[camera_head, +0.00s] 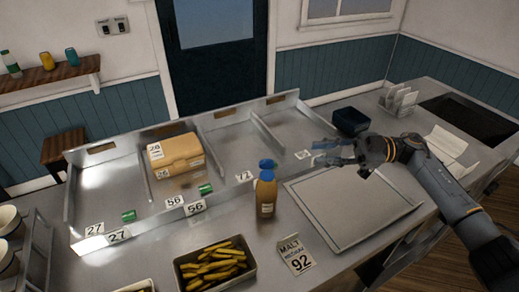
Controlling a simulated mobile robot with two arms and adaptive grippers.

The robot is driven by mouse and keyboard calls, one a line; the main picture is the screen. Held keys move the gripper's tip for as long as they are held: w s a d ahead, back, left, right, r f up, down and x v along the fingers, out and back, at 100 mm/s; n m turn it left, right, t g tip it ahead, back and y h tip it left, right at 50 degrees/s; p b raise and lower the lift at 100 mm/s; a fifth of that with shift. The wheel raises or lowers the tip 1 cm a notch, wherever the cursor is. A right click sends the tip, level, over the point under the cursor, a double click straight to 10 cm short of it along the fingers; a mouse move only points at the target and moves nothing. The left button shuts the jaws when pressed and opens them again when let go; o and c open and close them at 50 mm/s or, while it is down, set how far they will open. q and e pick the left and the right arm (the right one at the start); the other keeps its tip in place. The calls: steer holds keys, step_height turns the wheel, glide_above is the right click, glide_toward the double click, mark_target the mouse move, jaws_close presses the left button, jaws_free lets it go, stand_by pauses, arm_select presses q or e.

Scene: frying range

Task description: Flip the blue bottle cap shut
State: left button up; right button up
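An amber bottle (266,197) with a pale label stands upright on the steel counter near the middle of the head view. Its blue cap (266,165) is on top; the picture is too small to tell the lid's exact angle. My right gripper (318,153) comes in from the right, to the right of the bottle and at about cap height in the picture. Its two fingers point left towards the cap, apart from each other, with nothing between them. A gap shows between the fingertips and the bottle. My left gripper is out of view.
A flat steel plate (345,215) lies right of the bottle. A tray of fries (190,283) and a "MALT 92" card (296,255) are in front. Behind is a divided steel trough (225,135) with a tan box (180,153). A dark bin (350,121) stands behind my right gripper.

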mark_target(266, 163)
steer(key=a+p, duration=0.2)
steer(key=a, duration=0.2)
steer(key=a+p, duration=0.2)
steer(key=a, duration=0.3)
steer(key=s+a+p, duration=0.1)
steer(key=a+p, duration=0.1)
steer(key=a, duration=0.2)
steer(key=shift+a, duration=0.3)
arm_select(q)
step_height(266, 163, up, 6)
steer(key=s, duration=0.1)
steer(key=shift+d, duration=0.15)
arm_select(e)
steer(key=shift+a, duration=0.1)
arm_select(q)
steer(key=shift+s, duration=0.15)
arm_select(e)
steer(key=shift+c, duration=0.5)
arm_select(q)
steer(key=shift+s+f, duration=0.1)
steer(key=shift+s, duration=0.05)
arm_select(e)
jaws_close()
